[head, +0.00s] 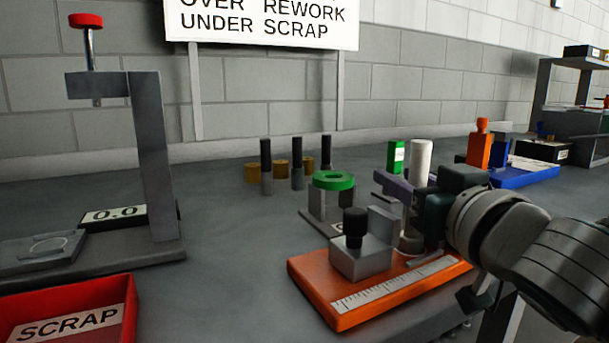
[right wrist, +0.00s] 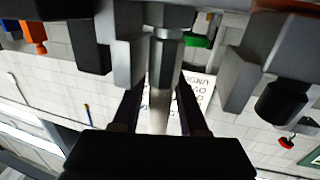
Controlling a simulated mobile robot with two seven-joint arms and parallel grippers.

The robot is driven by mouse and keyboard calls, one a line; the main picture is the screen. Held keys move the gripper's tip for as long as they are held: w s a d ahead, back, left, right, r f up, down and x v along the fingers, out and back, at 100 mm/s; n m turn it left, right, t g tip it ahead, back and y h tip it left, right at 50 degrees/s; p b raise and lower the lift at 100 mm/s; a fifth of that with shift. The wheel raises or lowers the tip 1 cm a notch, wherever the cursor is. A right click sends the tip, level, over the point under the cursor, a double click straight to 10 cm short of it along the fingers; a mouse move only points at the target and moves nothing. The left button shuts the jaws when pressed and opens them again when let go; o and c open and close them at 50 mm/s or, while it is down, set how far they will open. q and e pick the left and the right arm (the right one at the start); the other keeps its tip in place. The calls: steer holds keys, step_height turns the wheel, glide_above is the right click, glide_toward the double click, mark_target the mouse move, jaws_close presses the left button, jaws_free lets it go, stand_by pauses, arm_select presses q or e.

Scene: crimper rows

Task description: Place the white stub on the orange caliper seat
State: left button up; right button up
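The white stub (head: 420,160) stands upright, its pale upper part showing above my right gripper (head: 432,210). In the right wrist view the stub (right wrist: 160,105) runs between the two dark fingers (right wrist: 161,100), which look closed on it; its thicker grey end is at the top of that picture. The orange caliper seat (head: 340,312) has a ruler strip, a grey block with a black knob and an upright grey jaw. The stub's lower end is at the seat's far right, beside the jaw. I cannot tell whether it touches the seat. My left gripper is out of view.
A green ring (head: 333,180) on a grey stand and several dark pins (head: 297,165) stand behind the seat. A blue tray (head: 530,175) with an orange piece is at back right. A red scrap bin (head: 120,318) and a grey gauge stand (head: 155,150) are at left.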

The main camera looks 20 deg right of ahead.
steer(key=shift+o, duration=0.9)
steer(key=shift+r, duration=0.25)
steer(key=s+a, duration=0.1)
steer(key=s, duration=1.1)
steer(key=shift+a, duration=0.4)
